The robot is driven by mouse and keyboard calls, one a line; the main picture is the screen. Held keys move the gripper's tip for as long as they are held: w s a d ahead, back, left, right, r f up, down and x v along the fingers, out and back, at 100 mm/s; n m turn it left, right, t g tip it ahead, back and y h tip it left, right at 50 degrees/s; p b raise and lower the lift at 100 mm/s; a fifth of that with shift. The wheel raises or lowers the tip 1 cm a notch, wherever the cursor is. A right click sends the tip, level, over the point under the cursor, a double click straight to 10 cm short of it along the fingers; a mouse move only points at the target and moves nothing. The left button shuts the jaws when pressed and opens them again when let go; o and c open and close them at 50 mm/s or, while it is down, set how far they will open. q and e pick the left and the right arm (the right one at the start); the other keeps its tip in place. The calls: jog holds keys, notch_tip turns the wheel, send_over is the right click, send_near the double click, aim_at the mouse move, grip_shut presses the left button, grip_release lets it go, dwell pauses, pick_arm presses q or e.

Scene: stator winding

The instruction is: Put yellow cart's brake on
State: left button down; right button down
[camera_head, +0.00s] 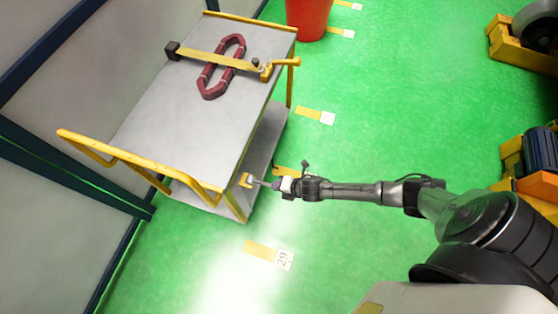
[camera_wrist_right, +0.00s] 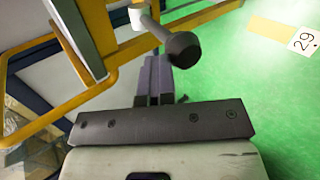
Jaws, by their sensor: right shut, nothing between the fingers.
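The yellow cart (camera_head: 175,110) has a grey top, a lower deck and yellow rails, and stands at the left in the head view. Its yellow frame also shows in the right wrist view (camera_wrist_right: 99,38). A brake lever (camera_head: 258,183) sticks out from a yellow block on the cart's near side. In the wrist view, the lever (camera_wrist_right: 183,48) has a dark round knob and a white collar. My right gripper (camera_head: 280,185) is at the lever's end. Its fingers (camera_wrist_right: 152,75) are shut and empty, just below the knob; I cannot tell if they touch it. My left gripper is out of view.
A dark red oblong ring (camera_head: 208,84) and a yellow bar lie on the cart top. A red bin (camera_head: 308,18) stands behind. Grey wall panels with blue posts are at the left. Yellow stands are at the right.

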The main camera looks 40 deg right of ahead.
jog(key=shift+s+d+f, duration=0.15)
jog(key=shift+s+f, duration=0.1)
jog(key=shift+f, duration=0.05)
jog(key=shift+r+p, duration=0.2)
jog(key=shift+p, duration=0.1)
jog(key=r+p, duration=0.2)
jog(key=a+r+p, duration=0.1)
jog(key=r+p, duration=0.1)
jog(key=shift+w+a+r, duration=0.1)
jog(key=shift+w+r, duration=0.1)
jog(key=shift+r, duration=0.15)
jog(key=v, duration=0.9)
jog(key=shift+s+d+f+p, duration=0.25)
jog(key=shift+s+f+p, duration=0.05)
jog(key=shift+s+p, duration=0.15)
